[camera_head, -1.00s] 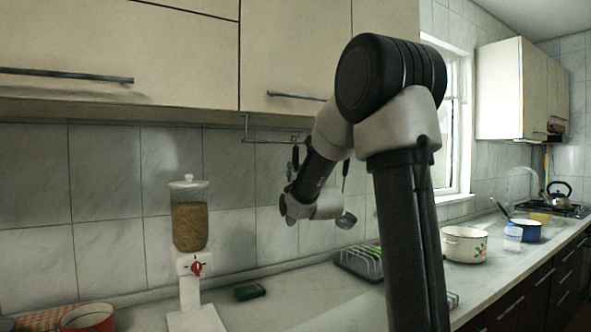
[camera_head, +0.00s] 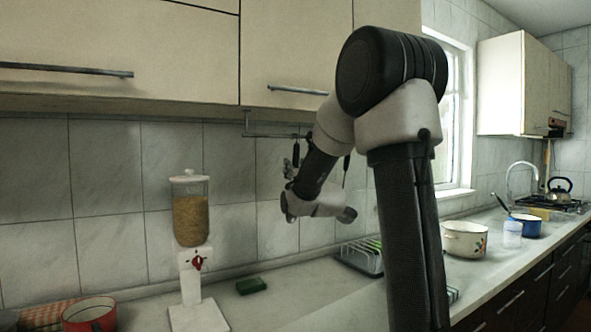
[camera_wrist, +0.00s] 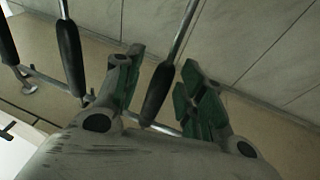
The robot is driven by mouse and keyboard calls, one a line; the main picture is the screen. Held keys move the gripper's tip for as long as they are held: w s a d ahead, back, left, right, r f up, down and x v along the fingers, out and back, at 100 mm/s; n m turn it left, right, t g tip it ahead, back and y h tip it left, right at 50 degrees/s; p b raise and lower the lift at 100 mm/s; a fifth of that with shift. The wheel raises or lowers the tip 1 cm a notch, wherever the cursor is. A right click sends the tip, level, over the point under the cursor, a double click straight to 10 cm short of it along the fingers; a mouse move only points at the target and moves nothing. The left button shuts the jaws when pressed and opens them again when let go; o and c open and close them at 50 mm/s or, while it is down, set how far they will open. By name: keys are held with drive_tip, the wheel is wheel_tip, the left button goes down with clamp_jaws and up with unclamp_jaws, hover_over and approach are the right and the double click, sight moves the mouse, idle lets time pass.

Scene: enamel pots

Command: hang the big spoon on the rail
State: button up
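In the wrist view, my gripper (camera_wrist: 160,90) has its green-padded fingers apart, with gaps on both sides of a black handle. This handle (camera_wrist: 158,95) has a thin metal shaft and looks like the big spoon's; its bowl is out of view. Its end is close to the rail (camera_wrist: 50,83); I cannot tell whether it is hooked on. Two more black handles (camera_wrist: 70,55) (camera_wrist: 8,42) hang to the left. In the head view, the rail (camera_head: 270,136) is under the wall cupboard, and my gripper (camera_head: 292,170) is just below it, partly hidden by my wrist.
The cupboard underside (camera_head: 200,108) is close above the rail, and the tiled wall (camera_head: 100,170) is behind. Below are a dispenser (camera_head: 190,220), a green sponge (camera_head: 251,286), a dish rack (camera_head: 360,258) and a white pot (camera_head: 464,240). The middle counter is mostly clear.

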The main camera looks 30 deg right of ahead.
drive_tip(key=v, duration=1.2)
drive_tip(key=s+a+f+g+y, duration=0.1)
drive_tip(key=s+f+g, duration=0.3)
drive_tip(key=f, duration=0.5)
drive_tip(key=s+a+f+g+y, duration=0.1)
drive_tip(key=s+f+g, duration=0.1)
drive_tip(key=f+g, duration=0.6)
drive_tip(key=s+a+n+g, duration=0.1)
drive_tip(key=s+a+g, duration=0.1)
drive_tip(key=s, duration=0.9)
drive_tip(key=s+a+n+g+y, duration=0.1)
drive_tip(key=s+a, duration=0.3)
drive_tip(key=s, duration=0.7)
drive_tip(key=shift+s+r+g+y, duration=0.3)
drive_tip(key=shift+r+g, duration=0.05)
drive_tip(key=shift+g, duration=0.25)
drive_tip(key=shift+d, duration=0.1)
drive_tip(key=shift+c, duration=0.5)
